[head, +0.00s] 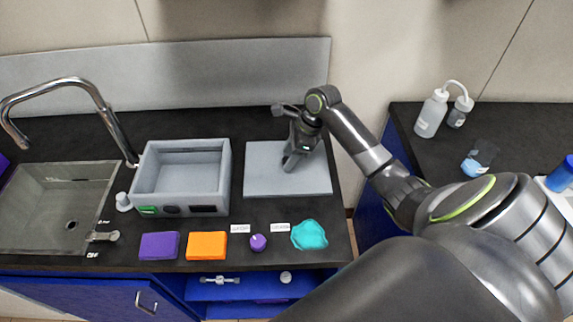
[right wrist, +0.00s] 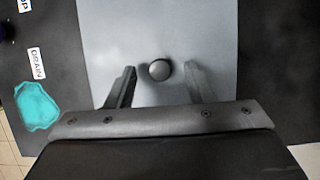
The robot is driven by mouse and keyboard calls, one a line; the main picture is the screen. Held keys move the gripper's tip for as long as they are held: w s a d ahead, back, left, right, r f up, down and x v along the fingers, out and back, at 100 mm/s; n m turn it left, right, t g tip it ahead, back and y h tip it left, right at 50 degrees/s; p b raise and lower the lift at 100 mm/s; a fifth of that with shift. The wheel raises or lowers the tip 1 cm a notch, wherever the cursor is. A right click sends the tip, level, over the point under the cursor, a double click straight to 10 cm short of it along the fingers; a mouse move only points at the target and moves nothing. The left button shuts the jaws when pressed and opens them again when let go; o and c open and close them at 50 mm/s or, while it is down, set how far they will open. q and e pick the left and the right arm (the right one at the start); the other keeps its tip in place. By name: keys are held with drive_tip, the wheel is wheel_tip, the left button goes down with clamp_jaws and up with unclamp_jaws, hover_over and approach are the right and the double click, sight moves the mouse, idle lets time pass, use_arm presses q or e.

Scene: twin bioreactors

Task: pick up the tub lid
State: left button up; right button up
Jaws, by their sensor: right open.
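The tub lid (head: 262,180) is a flat grey plate lying on the dark counter to the right of the open grey tub (head: 222,180). In the right wrist view the lid (right wrist: 205,35) fills the upper middle, with a round grey knob (right wrist: 159,70) on it. My right gripper (head: 289,164) is over the lid. Its jaws are open, with one finger on each side of the knob and a gap showing on both sides. How high the fingertips are above the plate is hard to tell. My left gripper is not in view.
A sink (head: 40,205) with a tall tap lies at the left. A purple block (head: 159,246), an orange block (head: 207,246), a purple knob (head: 258,243) and a teal cloth (head: 309,235) lie along the counter's front. A white bottle (head: 431,115) stands on the right counter.

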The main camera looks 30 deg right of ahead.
drive_tip(key=shift+w+a+f, duration=0.1)
drive_tip(key=shift+a+f, duration=0.1)
drive_tip(key=shift+f, duration=0.25)
clamp_jaws()
drive_tip(key=shift+r, duration=0.1)
